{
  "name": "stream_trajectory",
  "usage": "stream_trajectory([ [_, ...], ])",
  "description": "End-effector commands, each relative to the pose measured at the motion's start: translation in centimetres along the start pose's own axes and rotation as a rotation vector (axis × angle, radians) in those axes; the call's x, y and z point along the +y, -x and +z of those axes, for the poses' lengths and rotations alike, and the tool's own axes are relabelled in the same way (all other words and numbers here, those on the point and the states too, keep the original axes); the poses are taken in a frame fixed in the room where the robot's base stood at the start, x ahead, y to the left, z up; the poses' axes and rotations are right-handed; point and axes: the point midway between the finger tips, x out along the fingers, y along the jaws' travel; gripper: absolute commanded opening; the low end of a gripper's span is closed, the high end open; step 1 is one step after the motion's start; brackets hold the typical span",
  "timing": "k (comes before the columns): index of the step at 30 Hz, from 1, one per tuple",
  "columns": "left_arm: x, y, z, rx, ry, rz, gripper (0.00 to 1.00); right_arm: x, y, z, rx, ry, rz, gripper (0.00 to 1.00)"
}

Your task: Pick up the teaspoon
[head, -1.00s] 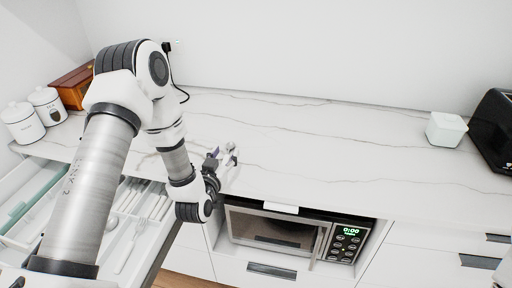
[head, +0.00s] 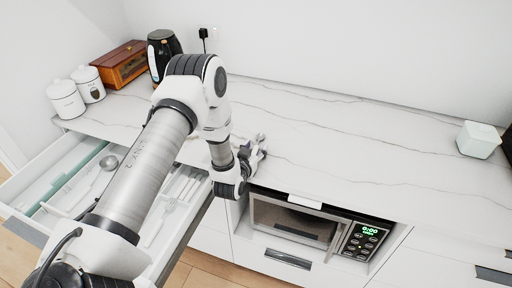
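My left gripper (head: 260,147) is above the front edge of the marble counter, just above and left of the microwave. Its fingers look spread apart, and I see nothing between them. The open cutlery drawer (head: 207,217) lies below and left of it. Slim pieces of cutlery (head: 182,188) lie in the drawer's right part, and a round-bowled ladle or spoon (head: 108,162) lies further left. I cannot tell which piece, if any, is the teaspoon. My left arm covers the drawer's middle. My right gripper is not in view.
Two white canisters (head: 66,99), a wooden box (head: 124,65) and a black appliance (head: 163,52) stand at the back left. A microwave (head: 300,224) sits under the counter. A pale box (head: 478,140) stands at the right. The counter (head: 345,145) between is clear.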

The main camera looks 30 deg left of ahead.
Motion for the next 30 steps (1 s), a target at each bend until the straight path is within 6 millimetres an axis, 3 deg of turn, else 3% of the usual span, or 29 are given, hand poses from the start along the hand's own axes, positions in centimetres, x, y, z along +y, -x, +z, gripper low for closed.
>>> stream_trajectory([
  [1,0.0,0.0,0.0,0.0,0.0,0.0,0.37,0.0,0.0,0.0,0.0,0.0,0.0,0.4],
  [4,0.0,0.0,0.0,0.0,0.0,0.0,0.01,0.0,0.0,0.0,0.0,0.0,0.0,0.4],
  [17,0.0,0.1,-0.2,0.001,0.001,0.0,0.0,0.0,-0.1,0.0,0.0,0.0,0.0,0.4],
  [26,0.0,0.6,-3.0,0.004,0.003,-0.001,0.0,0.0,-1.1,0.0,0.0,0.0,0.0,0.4],
  [30,-0.5,2.7,-2.9,-0.003,0.003,-0.002,0.0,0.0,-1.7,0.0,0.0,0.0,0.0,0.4],
])
